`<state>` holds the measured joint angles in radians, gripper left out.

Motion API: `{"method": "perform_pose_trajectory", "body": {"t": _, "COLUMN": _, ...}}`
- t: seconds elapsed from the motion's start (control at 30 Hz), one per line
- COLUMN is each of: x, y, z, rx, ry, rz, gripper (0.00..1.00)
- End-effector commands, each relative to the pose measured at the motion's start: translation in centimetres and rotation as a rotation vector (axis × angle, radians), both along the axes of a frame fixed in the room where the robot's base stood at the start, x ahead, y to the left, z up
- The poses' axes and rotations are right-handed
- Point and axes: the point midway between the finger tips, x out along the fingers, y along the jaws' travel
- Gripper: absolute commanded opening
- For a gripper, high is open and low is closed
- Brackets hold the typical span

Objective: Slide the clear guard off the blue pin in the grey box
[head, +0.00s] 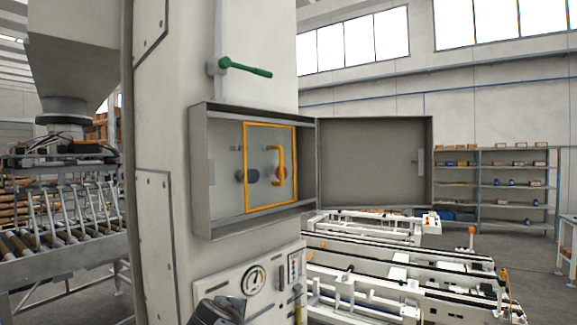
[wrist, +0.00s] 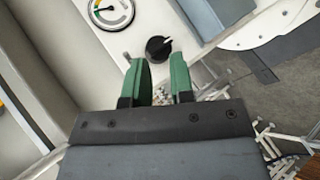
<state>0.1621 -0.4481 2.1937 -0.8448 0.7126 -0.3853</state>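The grey box (head: 222,222) is mounted on the pale column in the head view, with its door (head: 372,165) swung open to the right. Inside is the clear guard (head: 270,207), a see-through panel with an orange frame and an orange upright handle (head: 281,160) on its right part.
A green-handled lever (head: 245,69) sticks out above the box. Below it, a panel carries a round gauge (head: 254,280); a black knob (wrist: 158,48) shows just beyond my fingers. White conveyor frames (head: 400,270) stand at the lower right.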

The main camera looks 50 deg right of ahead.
Motion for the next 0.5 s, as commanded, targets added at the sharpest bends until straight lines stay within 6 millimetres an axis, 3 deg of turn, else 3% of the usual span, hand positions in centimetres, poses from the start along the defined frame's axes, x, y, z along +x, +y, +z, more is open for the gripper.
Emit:
{"method": "perform_pose_trajectory", "body": {"t": 0.03, "x": 0.3, "y": -2.1, "z": 2.9, "rx": -0.182, "ry": 0.023, "rz": 0.027, "gripper": 0.22}}
{"method": "perform_pose_trajectory", "body": {"t": 0.1, "x": 0.3, "y": -4.6, "z": 7.3, "rx": -0.458, "ry": 0.090, "rz": 0.062, "gripper": 0.22}}
{"method": "perform_pose_trajectory", "body": {"t": 0.3, "x": -0.6, "y": -8.2, "z": 17.9, "rx": -1.115, "ry": 0.389, "rz": 0.077, "gripper": 0.22}}
{"method": "perform_pose_trajectory", "body": {"t": 0.5, "x": -1.6, "y": -9.1, "z": 24.0, "rx": -1.503, "ry": 0.695, "rz": 0.042, "gripper": 0.22}}
